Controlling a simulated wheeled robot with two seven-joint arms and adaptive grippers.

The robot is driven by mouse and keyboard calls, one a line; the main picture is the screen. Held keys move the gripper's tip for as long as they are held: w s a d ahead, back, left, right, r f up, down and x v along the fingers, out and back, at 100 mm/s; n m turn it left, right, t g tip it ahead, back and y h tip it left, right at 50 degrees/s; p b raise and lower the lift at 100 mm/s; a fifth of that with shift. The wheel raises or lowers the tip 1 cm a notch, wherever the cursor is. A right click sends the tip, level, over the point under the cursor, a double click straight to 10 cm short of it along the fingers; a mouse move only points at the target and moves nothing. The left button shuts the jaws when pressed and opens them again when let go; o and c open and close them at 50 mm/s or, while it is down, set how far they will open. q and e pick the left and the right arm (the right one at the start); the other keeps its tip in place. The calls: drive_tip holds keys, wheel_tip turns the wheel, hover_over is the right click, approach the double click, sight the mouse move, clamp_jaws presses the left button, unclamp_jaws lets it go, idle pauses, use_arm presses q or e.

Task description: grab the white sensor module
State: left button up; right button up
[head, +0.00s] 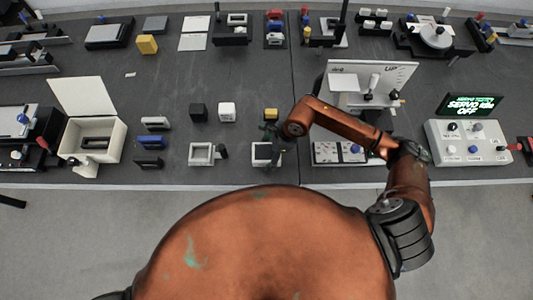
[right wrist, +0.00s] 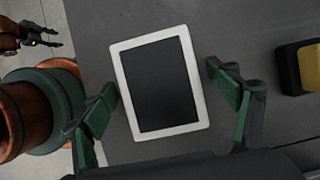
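A white rectangular frame with a dark middle (head: 254,153) lies flat near the table's front edge. In the right wrist view the white frame (right wrist: 190,85) is slightly tilted and fills the middle. My right gripper (head: 271,140) is above it. Its green and black fingers stand open on either side of the frame in the right wrist view (right wrist: 160,82), with a gap on both sides. A white cube (head: 227,112) stands further back. I cannot tell which white thing is the sensor module. My left gripper (right wrist: 42,38) shows small at the top left of the right wrist view.
A yellow and black block (head: 271,114) is just behind the frame. A similar white frame (head: 202,154) lies to its left, a black cube (head: 198,112) behind that. A white panel fixture (head: 372,75) and grey control box (head: 468,142) stand right.

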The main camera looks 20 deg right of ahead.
drive_tip(key=c, duration=1.4)
drive_tip(key=shift+o, duration=0.2)
